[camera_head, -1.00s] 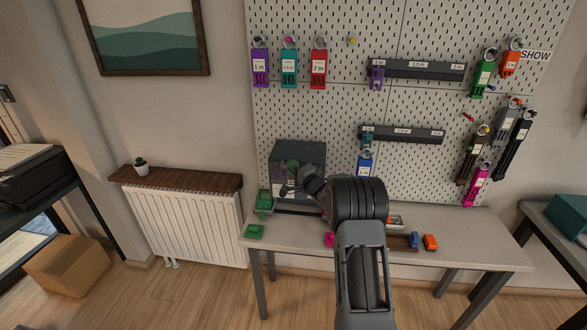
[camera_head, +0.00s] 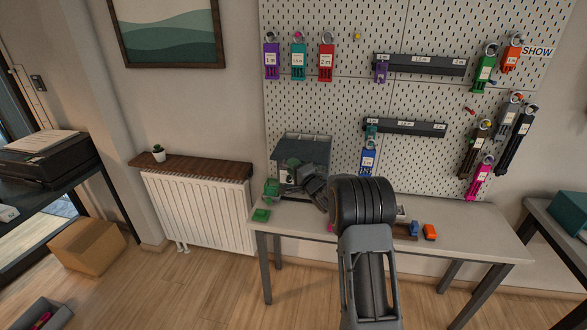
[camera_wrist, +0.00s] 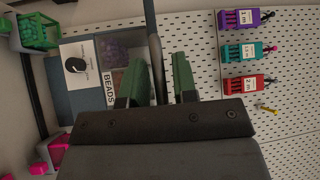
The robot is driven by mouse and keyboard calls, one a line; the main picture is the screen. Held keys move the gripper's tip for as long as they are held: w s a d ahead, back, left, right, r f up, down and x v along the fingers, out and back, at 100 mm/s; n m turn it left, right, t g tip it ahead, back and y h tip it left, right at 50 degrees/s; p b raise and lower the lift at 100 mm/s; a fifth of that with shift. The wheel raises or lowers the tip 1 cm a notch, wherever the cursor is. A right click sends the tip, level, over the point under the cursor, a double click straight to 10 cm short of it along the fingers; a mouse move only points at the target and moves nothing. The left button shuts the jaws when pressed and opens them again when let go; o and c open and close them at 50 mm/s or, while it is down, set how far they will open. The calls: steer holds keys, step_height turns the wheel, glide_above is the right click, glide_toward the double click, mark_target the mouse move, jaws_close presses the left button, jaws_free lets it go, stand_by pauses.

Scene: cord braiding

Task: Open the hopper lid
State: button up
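The hopper (camera_head: 283,180) is a dark box at the back left of the table. In the wrist view its front (camera_wrist: 85,53) has a window on beads and a "BEADS" label. Its lid (camera_head: 306,141) looks closed and shows edge-on as a dark bar (camera_wrist: 151,25) in the wrist view. My gripper (camera_wrist: 160,82) has green fingers spread apart, one on each side of the bar's line. It looks open; contact with the lid cannot be told. In the head view my gripper (camera_head: 290,168) is at the hopper's front, partly covering it.
The pegboard (camera_head: 330,115) behind holds tagged cord packs and two dark bars. A radiator (camera_head: 200,210) stands to the left. Pink items (camera_wrist: 50,153) show in the wrist view.

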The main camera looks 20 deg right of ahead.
steer(key=shift+o, duration=0.8)
steer(key=shift+d, duration=0.25)
steer(key=b+v, duration=0.2)
steer(key=v, duration=1.2)
steer(key=shift+b, duration=0.35)
steer(key=shift+a, duration=0.1)
